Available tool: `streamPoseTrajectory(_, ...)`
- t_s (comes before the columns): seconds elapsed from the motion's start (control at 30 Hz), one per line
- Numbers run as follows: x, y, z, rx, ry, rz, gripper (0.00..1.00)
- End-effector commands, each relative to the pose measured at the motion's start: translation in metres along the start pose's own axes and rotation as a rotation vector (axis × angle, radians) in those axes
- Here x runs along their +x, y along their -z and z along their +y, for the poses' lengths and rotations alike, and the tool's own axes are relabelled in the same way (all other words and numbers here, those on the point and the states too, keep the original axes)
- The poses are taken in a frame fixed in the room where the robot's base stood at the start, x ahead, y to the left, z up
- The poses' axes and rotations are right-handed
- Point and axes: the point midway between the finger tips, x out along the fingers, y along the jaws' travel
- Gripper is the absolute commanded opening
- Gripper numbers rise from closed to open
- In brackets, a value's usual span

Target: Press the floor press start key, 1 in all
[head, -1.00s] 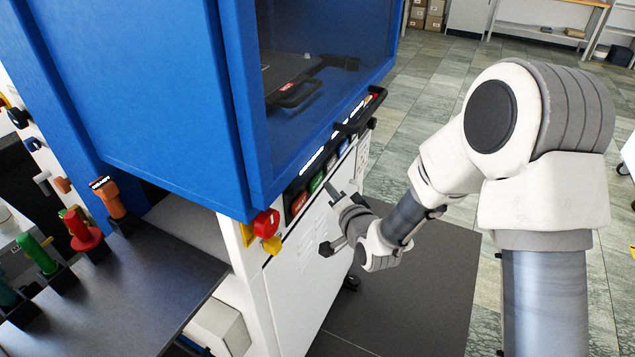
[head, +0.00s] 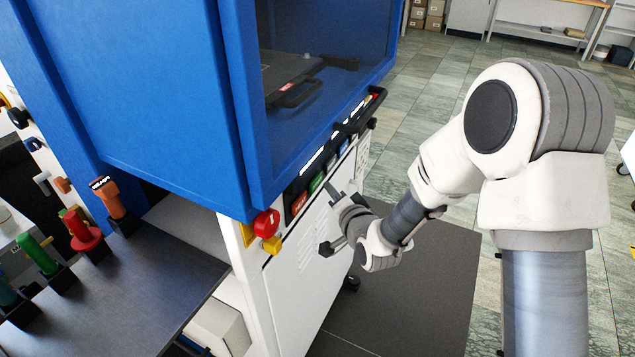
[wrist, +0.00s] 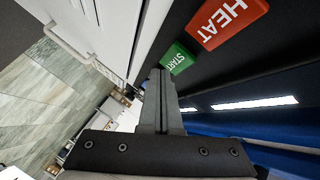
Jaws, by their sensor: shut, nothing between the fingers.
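The floor press (head: 300,250) has a blue upper housing over a white cabinet, with a dark key panel along its front. The green START key (wrist: 178,58) shows in the wrist view just beyond the tips of my gripper (wrist: 160,75); it also shows in the head view (head: 317,182). My gripper's fingers are shut together and empty, pointing at the panel close to the green key. I cannot tell whether the fingertips touch the key. In the head view my gripper (head: 331,188) is in front of the panel.
The red HEAT key (wrist: 228,20) is beside the green key. A red stop knob (head: 266,223) on a yellow base sits at the cabinet corner. A black handle (head: 365,112) sticks out farther along. A shelf (head: 150,285) with coloured-handled tools (head: 85,235) is at left.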

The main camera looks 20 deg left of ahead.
Motion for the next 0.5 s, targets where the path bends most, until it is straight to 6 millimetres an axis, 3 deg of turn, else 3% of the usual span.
streamPoseTrajectory(0.5,0.0060,-0.0044,-0.0033,0.000,0.001,0.001,0.00)
